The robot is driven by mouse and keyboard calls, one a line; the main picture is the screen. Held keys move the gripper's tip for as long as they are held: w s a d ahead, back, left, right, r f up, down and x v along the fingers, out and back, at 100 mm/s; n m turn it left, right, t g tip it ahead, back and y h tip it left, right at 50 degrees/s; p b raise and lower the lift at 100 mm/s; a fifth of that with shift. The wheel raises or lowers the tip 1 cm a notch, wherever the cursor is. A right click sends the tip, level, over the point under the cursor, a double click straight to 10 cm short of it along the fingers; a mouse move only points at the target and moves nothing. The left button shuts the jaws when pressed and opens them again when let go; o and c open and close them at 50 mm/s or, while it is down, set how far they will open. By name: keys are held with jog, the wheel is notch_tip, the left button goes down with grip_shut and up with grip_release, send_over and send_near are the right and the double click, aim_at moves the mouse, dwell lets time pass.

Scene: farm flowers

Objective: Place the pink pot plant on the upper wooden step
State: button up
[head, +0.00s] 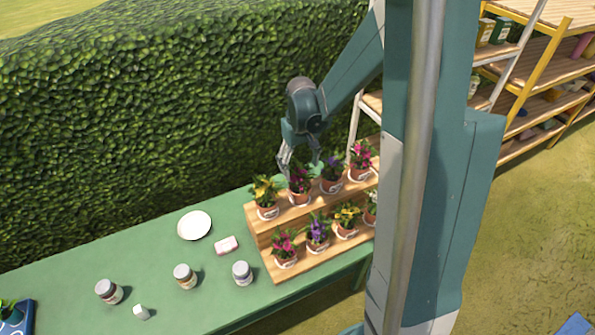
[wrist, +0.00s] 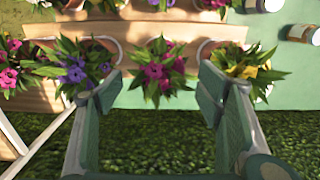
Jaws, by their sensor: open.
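A pink-flowered pot plant (head: 300,182) stands upright on the upper wooden step (head: 282,219), between a yellow-flowered pot and a purple-flowered pot. It also shows in the wrist view (wrist: 158,73), with its pot partly hidden by leaves. My gripper (head: 299,164) is just above and around this plant. In the wrist view my gripper (wrist: 158,90) is open, one finger on each side of the plant; I cannot tell if they touch it. Another pink-flowered pot (head: 361,158) stands at the right of the upper step, and one (head: 284,244) on the lower step.
A yellow-flowered pot (head: 265,195) and a purple-flowered pot (head: 332,172) stand close beside the gripper. Several jars, a white plate (head: 194,225) and a pink block (head: 227,246) lie on the green table (head: 75,265). A hedge (head: 150,110) rises behind.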

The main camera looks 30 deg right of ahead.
jog(key=s+a+r+t, duration=0.2)
jog(key=s+a+r, duration=0.25)
jog(key=r, duration=0.35)
jog(key=s+a+r+t, duration=0.1)
jog(key=s+a+r, duration=0.2)
jog(key=s+r, duration=0.3)
jog(key=s+a+r+t, duration=0.2)
jog(key=s+a+r, duration=0.1)
jog(key=s, duration=0.3)
jog(key=s+a+r+t, duration=0.2)
jog(key=s+a+r, duration=0.1)
jog(key=s, duration=0.3)
jog(key=shift+a+r, duration=0.2)
jog(key=shift+r, duration=0.4)
